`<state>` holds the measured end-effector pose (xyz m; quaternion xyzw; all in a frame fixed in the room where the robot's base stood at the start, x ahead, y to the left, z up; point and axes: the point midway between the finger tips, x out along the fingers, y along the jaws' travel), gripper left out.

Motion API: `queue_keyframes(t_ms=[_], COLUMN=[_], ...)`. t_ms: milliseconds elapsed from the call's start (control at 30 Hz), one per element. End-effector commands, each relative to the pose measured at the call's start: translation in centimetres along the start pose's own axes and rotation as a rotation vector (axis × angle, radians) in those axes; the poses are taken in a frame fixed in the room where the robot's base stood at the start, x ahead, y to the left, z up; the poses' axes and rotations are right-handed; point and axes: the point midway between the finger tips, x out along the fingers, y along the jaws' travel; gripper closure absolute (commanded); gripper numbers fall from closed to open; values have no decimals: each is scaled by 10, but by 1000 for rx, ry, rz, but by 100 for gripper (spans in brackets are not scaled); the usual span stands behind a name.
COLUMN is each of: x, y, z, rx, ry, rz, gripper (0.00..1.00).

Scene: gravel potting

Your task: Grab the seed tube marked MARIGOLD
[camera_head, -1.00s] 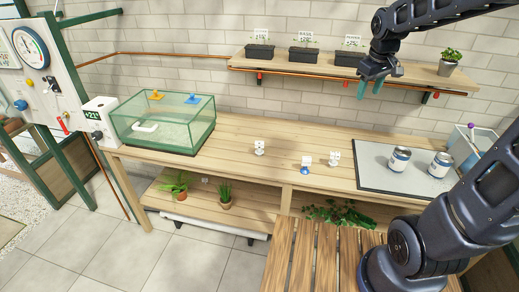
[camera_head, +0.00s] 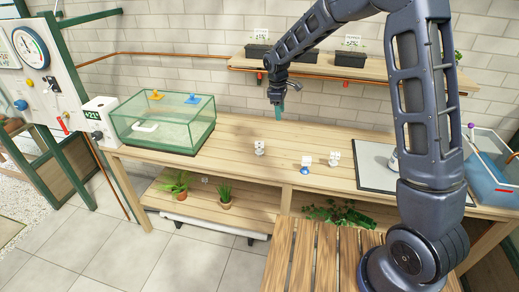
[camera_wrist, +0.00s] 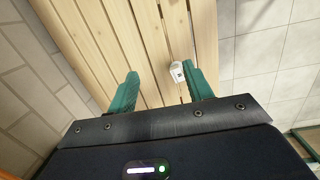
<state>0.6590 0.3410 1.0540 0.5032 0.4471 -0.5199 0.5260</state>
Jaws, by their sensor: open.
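Three small white labelled items stand on the wooden bench: one at the left (camera_head: 259,148), one with a blue base in the middle (camera_head: 306,162) and one at the right (camera_head: 334,159). Their lettering is too small to read, so I cannot tell which is marked MARIGOLD. My gripper (camera_head: 279,112) is open and empty, with teal fingers pointing down above the back of the bench, beyond the left item. In the wrist view, my gripper (camera_wrist: 159,72) shows both fingers apart, and one white item (camera_wrist: 177,71) appears near the right fingertip.
A glass tank (camera_head: 165,122) stands at the bench's left. A grey mat (camera_head: 372,165) lies at the right, partly behind my arm, near a blue container (camera_head: 490,180). A wall shelf (camera_head: 375,70) with dark planters runs above. The bench between tank and white items is clear.

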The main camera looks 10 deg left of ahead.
Motion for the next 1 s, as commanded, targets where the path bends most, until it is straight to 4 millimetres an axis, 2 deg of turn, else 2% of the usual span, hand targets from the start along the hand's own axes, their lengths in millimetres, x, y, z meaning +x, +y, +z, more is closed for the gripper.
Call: queue_keyframes(t_ms=[33,100,200,333,500,667,900,1000], x=[15,31,51,70,81,94,127,134], y=[-4,-8,-15,-23,-27,-27,-28,-28], z=[-20,-43,-69,-92,-103,-103,-101,-100], rx=[-46,-103,-173,-235,-264,-266,-265,-265], ry=[-10,-20,-32,-43,-48,-48,-49,-48], rz=[-8,-15,-22,-29,-33,-33,-34,-33], gripper=[49,49,49,49,49,49,49,49])
